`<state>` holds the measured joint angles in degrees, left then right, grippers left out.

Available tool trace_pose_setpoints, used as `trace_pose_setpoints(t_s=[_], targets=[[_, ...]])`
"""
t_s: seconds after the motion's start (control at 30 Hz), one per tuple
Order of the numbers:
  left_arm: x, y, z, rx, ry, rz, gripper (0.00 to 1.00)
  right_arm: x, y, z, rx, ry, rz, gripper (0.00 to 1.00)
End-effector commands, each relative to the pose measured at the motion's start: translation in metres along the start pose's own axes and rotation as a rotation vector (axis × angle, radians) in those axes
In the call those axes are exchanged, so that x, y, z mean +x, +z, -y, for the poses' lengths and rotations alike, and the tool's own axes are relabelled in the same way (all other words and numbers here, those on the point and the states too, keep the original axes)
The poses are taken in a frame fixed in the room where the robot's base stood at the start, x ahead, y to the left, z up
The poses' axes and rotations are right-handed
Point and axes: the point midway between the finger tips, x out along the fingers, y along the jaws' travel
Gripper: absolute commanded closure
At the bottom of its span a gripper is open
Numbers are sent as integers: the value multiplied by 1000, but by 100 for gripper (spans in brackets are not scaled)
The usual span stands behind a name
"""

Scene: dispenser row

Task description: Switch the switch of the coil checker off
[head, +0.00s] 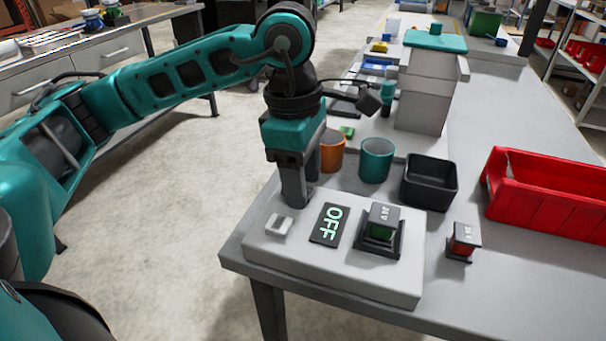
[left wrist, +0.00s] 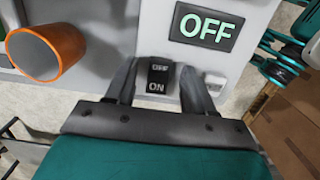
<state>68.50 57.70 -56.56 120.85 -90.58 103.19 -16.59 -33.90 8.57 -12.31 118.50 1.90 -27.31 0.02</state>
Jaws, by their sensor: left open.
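The coil checker (head: 330,274) is a pale grey box at the table's near corner. Its dark display (head: 330,225) reads OFF in green, also in the left wrist view (left wrist: 207,27). The black rocker switch (left wrist: 158,77), marked OFF and ON, lies between the fingers of my left gripper (left wrist: 160,88) in the left wrist view. In the head view my left gripper (head: 297,196) points down over the checker's far left part and hides the switch. The fingers are apart, with nothing held. I cannot tell which half of the rocker is pressed. My right gripper is out of view.
A block with a green base (head: 385,215) sits in the checker's black socket. A similar red one (head: 463,242) stands to its right. Behind are an orange cup (head: 332,152), a teal cup (head: 376,160) and a black bin (head: 429,180). A red bin (head: 550,195) stands right.

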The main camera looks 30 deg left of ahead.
Motion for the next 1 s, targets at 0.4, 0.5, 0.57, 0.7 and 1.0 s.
trace_pose_setpoints(t_s=[0.4,0.5,0.57,0.7,1.0], targets=[[-56,1,-1,0,5,3,47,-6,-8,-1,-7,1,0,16],[-79,1,-1,0,4,3,47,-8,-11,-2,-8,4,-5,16],[-92,1,-1,0,4,3,47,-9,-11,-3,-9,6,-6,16],[-116,0,0,0,3,1,47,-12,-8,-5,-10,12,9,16],[-130,0,0,0,-1,0,47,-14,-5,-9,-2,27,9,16]])
